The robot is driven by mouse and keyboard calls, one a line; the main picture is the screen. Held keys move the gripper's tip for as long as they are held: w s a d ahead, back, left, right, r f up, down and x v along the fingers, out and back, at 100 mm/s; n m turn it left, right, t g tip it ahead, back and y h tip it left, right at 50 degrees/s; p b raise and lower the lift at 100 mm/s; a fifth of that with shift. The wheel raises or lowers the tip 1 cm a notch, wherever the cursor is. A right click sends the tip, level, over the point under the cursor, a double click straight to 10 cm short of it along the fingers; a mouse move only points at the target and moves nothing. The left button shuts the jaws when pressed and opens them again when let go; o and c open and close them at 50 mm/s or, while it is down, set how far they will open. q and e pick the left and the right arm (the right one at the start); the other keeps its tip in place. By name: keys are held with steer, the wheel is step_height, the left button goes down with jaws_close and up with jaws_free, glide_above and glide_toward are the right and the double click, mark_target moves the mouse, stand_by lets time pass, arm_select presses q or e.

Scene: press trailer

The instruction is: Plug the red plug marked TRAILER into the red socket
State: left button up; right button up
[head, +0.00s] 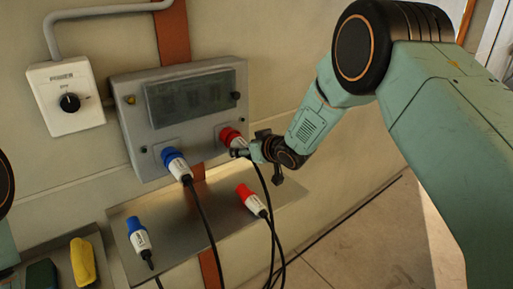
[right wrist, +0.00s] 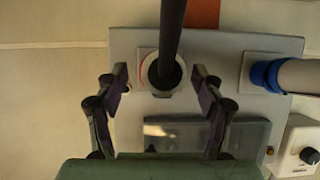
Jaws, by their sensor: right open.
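A red plug (head: 232,137) with a white body sits at the right-hand socket of the grey box. Its dark cable hangs down; I cannot tell how deep it is seated. In the right wrist view the plug (right wrist: 162,82) shows end-on, with a trace of red at its rim and the cable across it. My right gripper (head: 247,152) is open beside this plug, its fingers apart on either side in the wrist view. A second red plug (head: 251,200) lies on the metal shelf. The label wording is too small to read. My left gripper is out of view.
A blue plug (head: 176,164) sits in the box's left socket. Another blue plug (head: 138,237) lies on the shelf (head: 190,216). A power switch (head: 67,97) is on the wall. A tray at lower left holds a yellow thing (head: 82,262). Cables hang below the box (head: 130,99).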

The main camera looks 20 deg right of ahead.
steer(key=v, duration=1.1)
steer(key=s+d+f+m+g+h+b, duration=0.1)
steer(key=s+f+m+g+h+b, duration=0.2)
steer(key=s+f, duration=0.9)
steer(key=s+d+f+m+g+b, duration=0.1)
steer(key=s+f+g+b, duration=0.3)
steer(key=s+f, duration=0.9)
arm_select(q)
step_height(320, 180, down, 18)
steer(key=b, duration=1.1)
arm_select(e)
steer(key=s+f+g+h, duration=0.1)
steer(key=s+f+g, duration=0.4)
steer(key=s+f, duration=1.4)
step_height(320, 180, down, 3)
steer(key=shift+s+d+f, duration=0.15)
steer(key=shift+s+f, duration=0.1)
